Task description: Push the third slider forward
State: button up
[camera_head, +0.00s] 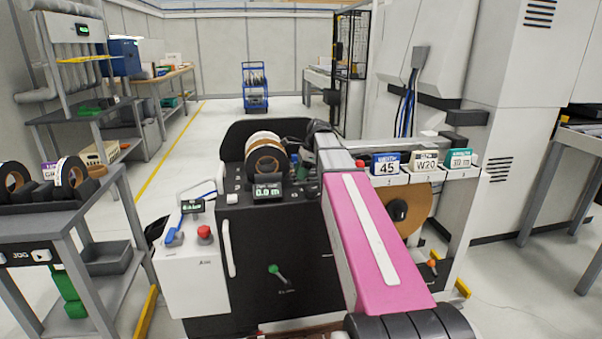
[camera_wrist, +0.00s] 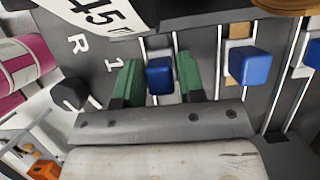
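In the wrist view, a grey panel carries blue slider knobs on pale rails. One blue knob (camera_wrist: 159,75) is near a white "1" mark. A second blue knob (camera_wrist: 248,65) is to its right, and a third blue knob (camera_wrist: 312,54) is cut by the right edge. My gripper (camera_wrist: 160,72) has its two green fingers apart, one on each side of the knob by the "1". Only narrow gaps show beside that knob; firm contact cannot be made out. The gripper and sliders are not clearly visible in the head view.
The black machine (camera_head: 275,235) stands ahead, with label tiles, "45" (camera_head: 386,165), "W20" (camera_head: 424,161) and "30 m" (camera_head: 459,160), on its right side. A control box (camera_head: 190,275) with a red button is at its left. A grey cart (camera_head: 70,225) stands farther left.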

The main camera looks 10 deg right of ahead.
grip_shut()
jog(key=shift+d, duration=2.4)
jog(key=shift+o, duration=2.2)
grip_release()
jog(key=shift+r, duration=0.1)
jog(key=v, duration=1)
jog(key=shift+d+r, duration=0.2)
jog(key=shift+r, duration=0.1)
